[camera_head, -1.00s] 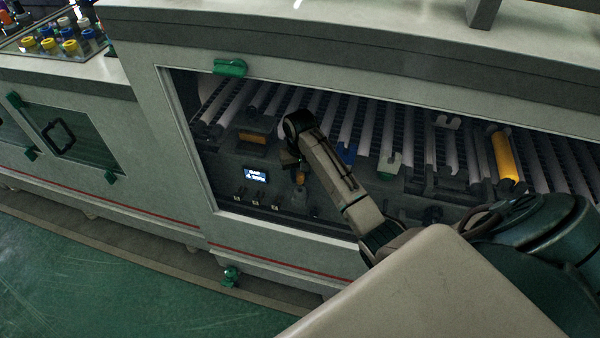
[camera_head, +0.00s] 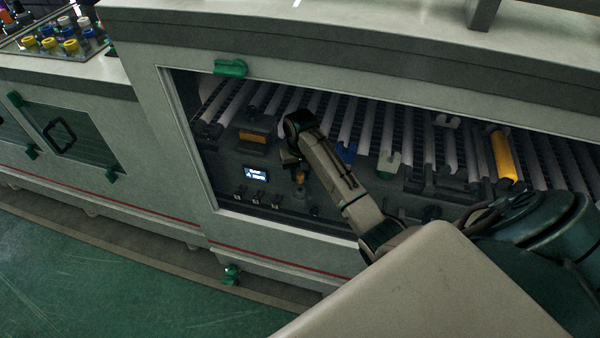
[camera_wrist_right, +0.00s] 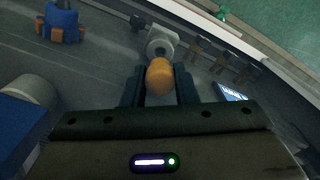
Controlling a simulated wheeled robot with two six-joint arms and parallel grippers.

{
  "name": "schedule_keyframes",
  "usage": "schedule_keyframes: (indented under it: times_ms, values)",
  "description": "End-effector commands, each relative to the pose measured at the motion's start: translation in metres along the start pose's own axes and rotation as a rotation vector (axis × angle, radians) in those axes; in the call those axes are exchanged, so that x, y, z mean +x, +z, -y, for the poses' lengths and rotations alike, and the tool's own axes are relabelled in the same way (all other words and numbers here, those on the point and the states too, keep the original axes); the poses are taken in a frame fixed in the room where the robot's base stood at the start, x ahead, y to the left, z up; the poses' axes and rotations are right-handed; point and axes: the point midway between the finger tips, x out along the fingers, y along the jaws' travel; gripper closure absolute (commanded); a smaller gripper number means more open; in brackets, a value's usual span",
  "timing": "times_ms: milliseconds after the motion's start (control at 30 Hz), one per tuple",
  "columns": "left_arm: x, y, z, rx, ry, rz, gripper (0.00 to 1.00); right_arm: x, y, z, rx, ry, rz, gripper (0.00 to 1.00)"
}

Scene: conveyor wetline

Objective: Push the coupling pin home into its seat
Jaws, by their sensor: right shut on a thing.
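The coupling pin shows an orange rounded head (camera_wrist_right: 159,76) between the two dark fingers of my right gripper (camera_wrist_right: 158,84) in the right wrist view. The gripper is shut on it. A light grey round collar (camera_wrist_right: 162,40), which looks like the seat, is right beyond the pin head. The pin's lower part is hidden, so I cannot tell how deep it sits. In the head view my right gripper (camera_head: 297,168) reaches down into the open bay, with the orange pin (camera_head: 301,177) small below it. My left gripper is not in view.
A small lit screen (camera_head: 255,173) and several small levers (camera_head: 256,198) are beside the pin. Rollers (camera_head: 345,125) fill the back of the bay, one of them orange (camera_head: 503,157). The bay's front sill (camera_head: 280,226) runs below. A blue-and-orange part (camera_wrist_right: 61,22) stands off to one side.

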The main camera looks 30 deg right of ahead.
Motion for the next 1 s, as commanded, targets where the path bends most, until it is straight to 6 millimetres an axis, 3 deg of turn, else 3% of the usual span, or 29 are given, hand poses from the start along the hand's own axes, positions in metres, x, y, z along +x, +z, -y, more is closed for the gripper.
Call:
schedule_keyframes:
  times_ms: [1000]
  values:
    - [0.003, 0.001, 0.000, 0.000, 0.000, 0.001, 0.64, 0.012, 0.000, 0.000, 0.000, 0.000, 0.001, 1.00]
